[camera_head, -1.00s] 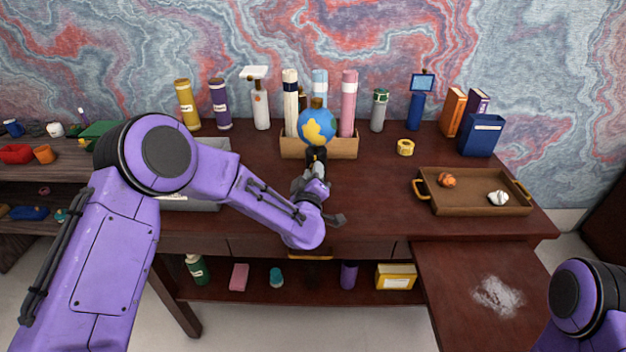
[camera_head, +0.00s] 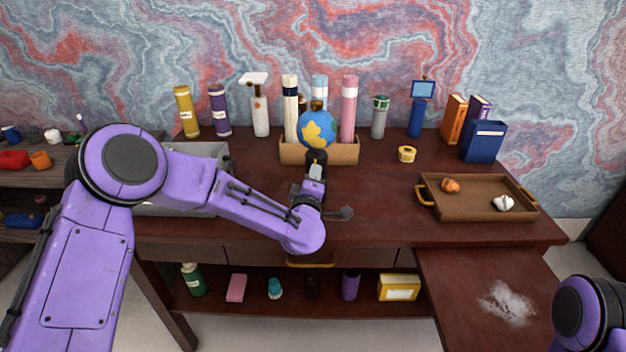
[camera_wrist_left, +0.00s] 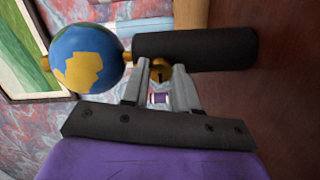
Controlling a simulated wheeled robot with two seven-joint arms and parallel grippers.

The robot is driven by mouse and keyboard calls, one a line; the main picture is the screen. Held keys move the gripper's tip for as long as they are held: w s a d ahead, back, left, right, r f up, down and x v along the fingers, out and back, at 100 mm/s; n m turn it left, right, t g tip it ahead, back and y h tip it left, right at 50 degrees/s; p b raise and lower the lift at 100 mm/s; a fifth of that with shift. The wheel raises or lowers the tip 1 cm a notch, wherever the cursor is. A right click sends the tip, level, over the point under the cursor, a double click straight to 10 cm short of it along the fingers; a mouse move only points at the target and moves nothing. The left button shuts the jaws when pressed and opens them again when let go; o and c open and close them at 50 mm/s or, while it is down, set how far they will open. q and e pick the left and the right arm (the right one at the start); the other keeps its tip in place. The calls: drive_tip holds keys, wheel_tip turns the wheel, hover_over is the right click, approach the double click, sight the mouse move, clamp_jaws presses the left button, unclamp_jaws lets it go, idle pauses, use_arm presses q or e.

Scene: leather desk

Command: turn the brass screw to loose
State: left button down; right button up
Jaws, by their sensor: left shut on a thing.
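A small globe (camera_head: 317,130), blue with yellow land, stands on a black base (camera_head: 316,158) on the dark red desk. In the left wrist view the globe (camera_wrist_left: 86,57) lies sideways at the left, beside its black cylindrical base (camera_wrist_left: 195,48). The brass screw (camera_wrist_left: 158,74) sits at the base's side, between the fingertips. My left gripper (camera_wrist_left: 160,72) is shut on the brass screw, and its fingers partly hide it. In the head view my left gripper (camera_head: 315,172) is right in front of the base. My right gripper is out of view; only a piece of its arm shows at the lower right.
A wooden box (camera_head: 347,152) with tall rolls stands behind the globe. A tray (camera_head: 475,212) with two small lumps lies at the right. A yellow tape roll (camera_head: 407,153) is nearer the middle. A grey bin (camera_head: 215,152) is partly behind my left arm.

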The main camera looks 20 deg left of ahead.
use_arm(q)
drive_tip(key=c, duration=0.9)
unclamp_jaws()
drive_tip(key=shift+o, duration=0.2)
drive_tip(key=s+d+b, duration=0.1)
drive_tip(key=s+d, duration=0.1)
drive_tip(key=s, duration=0.8)
drive_tip(key=shift+s+b, duration=0.2)
drive_tip(key=shift+b, duration=0.2)
drive_tip(key=shift+a, duration=0.1)
